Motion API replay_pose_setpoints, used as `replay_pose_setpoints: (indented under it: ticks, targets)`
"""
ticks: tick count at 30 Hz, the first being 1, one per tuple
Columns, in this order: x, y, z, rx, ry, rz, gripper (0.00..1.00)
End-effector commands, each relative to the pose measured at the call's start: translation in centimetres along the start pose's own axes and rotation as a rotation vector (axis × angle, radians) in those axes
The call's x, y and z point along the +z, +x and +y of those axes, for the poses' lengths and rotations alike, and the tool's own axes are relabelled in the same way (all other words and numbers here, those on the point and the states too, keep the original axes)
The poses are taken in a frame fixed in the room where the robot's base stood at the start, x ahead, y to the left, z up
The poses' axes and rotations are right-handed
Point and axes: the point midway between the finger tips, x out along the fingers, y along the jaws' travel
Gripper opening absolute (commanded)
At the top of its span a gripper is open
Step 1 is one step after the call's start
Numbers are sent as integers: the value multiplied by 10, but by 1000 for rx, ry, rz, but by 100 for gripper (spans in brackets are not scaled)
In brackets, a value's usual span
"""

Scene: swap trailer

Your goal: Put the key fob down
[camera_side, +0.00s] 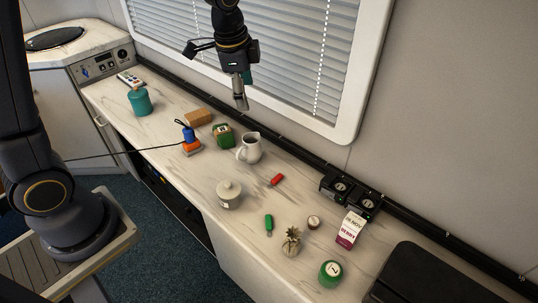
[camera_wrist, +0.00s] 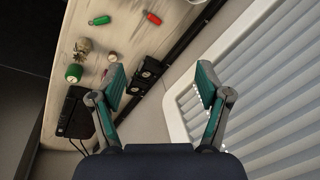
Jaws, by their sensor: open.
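My gripper (camera_side: 241,96) is raised above the back of the counter, in front of the window blinds. In the wrist view my gripper (camera_wrist: 160,84) has its two teal-padded fingers wide apart, with nothing between them. A small red item (camera_side: 277,179) lies flat on the counter, right of the white jug; it also shows in the wrist view (camera_wrist: 152,17). A small green item with a greyish end (camera_side: 268,224) lies nearer the front edge; it also shows in the wrist view (camera_wrist: 99,20). I cannot tell which of these two is the key fob. Neither touches my gripper.
On the counter (camera_side: 170,150) stand a white jug (camera_side: 250,148), a lidded white pot (camera_side: 229,194), a green tin (camera_side: 330,273), a pineapple-like ornament (camera_side: 291,242) and a red-and-white box (camera_side: 349,229). Black sockets (camera_side: 350,190) line the wall. Bare counter surrounds the red item.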

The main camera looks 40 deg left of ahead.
Motion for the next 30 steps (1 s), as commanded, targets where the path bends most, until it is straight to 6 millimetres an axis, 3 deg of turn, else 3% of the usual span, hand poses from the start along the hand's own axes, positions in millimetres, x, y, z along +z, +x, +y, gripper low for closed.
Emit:
replay_pose_setpoints:
  ticks: [1,3,6,9,13,17,30]
  targets:
    - [15,-29,11,-31,-92,23,76]
    - [36,-58,28,-59,-233,55,76]
    - [66,-90,58,-87,-432,111,76]
    - [94,-107,87,-99,-613,170,76]
    - [119,-114,116,-96,-788,233,76]
    - [131,-115,132,-88,-884,270,76]
    - [134,-114,136,-85,-911,279,76]
